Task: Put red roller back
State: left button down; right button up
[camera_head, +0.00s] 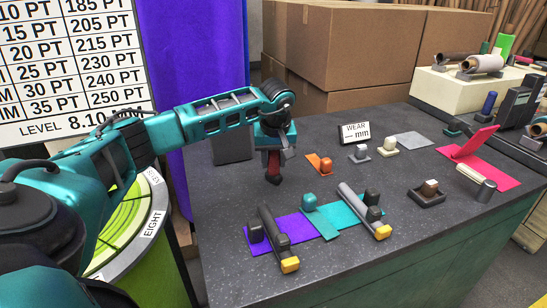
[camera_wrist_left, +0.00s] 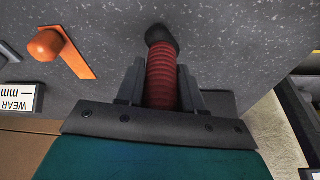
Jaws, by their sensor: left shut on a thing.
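The red roller has a ribbed red body and a dark rounded end, and it shows in the left wrist view (camera_wrist_left: 162,78). My left gripper (camera_wrist_left: 160,88) is shut around its red body. In the head view, my left gripper (camera_head: 272,150) points down over the dark table, with the red roller (camera_head: 273,163) hanging upright below it. The roller's dark tip is close to the table top; I cannot tell whether it touches. My right gripper is not in view.
An orange piece (camera_head: 320,164) lies just right of the roller. Purple felt (camera_head: 295,229) and teal felt (camera_head: 346,211) carry rollers with yellow ends near the front. A WEAR sign (camera_head: 355,133) stands behind. Cardboard boxes (camera_head: 350,45) are beyond the table.

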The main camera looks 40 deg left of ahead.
pick_arm(q)
jog(key=shift+f, duration=0.15)
jog(key=c, duration=0.6)
grip_release()
jog(key=shift+c, duration=0.2)
jog(key=p+v, duration=0.1)
jog(key=v, duration=1.2)
jog(key=shift+s, duration=0.1)
